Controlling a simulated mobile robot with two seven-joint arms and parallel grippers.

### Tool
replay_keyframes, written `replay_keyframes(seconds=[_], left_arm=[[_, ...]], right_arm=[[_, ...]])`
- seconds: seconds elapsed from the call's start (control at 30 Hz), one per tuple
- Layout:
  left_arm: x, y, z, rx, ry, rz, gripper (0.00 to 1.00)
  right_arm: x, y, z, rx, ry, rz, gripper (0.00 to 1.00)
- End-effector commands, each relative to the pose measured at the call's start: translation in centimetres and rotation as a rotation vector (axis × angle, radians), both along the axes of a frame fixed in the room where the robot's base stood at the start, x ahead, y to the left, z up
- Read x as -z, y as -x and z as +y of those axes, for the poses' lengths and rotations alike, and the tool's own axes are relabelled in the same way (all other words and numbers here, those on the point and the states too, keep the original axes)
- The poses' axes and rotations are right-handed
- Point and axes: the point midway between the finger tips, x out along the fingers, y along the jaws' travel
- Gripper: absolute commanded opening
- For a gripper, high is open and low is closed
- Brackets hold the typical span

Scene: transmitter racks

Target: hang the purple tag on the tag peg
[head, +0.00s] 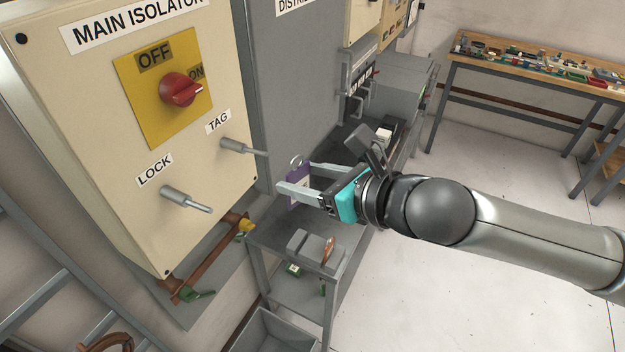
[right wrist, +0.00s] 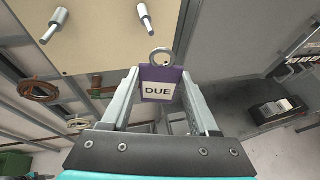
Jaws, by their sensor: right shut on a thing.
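The purple tag (head: 299,185) has a metal ring at its top and a white label; in the right wrist view the tag (right wrist: 161,88) reads "DUE" and its ring points up. My right gripper (head: 302,178) is shut on the tag, with a finger at each side of it. The tag peg (head: 242,147) is a grey metal rod under the "TAG" label on the cream isolator box (head: 100,130). The tag is apart from the peg, to its right and a little lower in the head view. The peg also shows in the right wrist view (right wrist: 146,18).
A similar lock peg (head: 185,199) sticks out at the lower left of the box. A red rotary switch (head: 181,90) is above. A grey cabinet (head: 300,80) stands right of the box. A low grey bench (head: 345,255) is below the gripper.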

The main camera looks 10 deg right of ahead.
Motion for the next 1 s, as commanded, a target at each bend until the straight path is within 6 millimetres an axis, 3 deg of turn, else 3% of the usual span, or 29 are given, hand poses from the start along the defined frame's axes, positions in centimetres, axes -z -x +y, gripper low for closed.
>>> replay_keyframes(seconds=[1.0], left_arm=[[1.9, -0.1, 0.5, 0.003, -0.006, -0.001, 0.50]], right_arm=[[0.5, -3.7, 5.0, 0.001, 0.000, -0.001, 0.09]])
